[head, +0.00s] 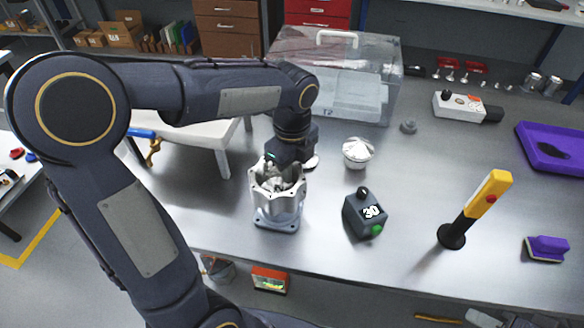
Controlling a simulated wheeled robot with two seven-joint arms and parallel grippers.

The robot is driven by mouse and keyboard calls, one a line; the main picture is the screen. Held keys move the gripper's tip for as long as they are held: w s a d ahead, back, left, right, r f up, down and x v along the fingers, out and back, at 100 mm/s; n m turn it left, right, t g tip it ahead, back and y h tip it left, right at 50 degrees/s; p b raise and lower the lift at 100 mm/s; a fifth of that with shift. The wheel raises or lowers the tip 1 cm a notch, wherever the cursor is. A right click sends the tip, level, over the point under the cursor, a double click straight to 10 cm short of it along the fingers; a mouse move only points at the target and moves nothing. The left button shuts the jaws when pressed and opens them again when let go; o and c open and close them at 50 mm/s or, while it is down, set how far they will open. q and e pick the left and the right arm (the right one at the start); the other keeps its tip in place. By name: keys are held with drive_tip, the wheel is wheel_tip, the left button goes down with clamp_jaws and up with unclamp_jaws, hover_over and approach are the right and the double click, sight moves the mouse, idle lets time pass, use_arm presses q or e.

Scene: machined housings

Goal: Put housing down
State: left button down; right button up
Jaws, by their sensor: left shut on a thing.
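The machined housing (277,207) is a silver metal part with a scalloped open top and a square flanged base. It is upright at the front edge area of the steel table (330,262). My left gripper (285,170) reaches down from above and behind and is shut on the housing at its upper rim. The fingertips are partly hidden inside the rim. I cannot tell whether the base touches the table. My right gripper is not in view.
A dark box marked 30 (365,214) and a white crumpled item (357,152) stand right of the housing. A clear lidded case (338,80) is behind. A yellow-handled tool (478,207) stands farther right. Bare table lies between them.

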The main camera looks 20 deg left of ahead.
use_arm(q)
drive_tip(key=c, duration=1.8)
unclamp_jaws()
drive_tip(key=shift+f, duration=0.15)
drive_tip(key=o, duration=0.5)
drive_tip(key=shift+c, duration=0.2)
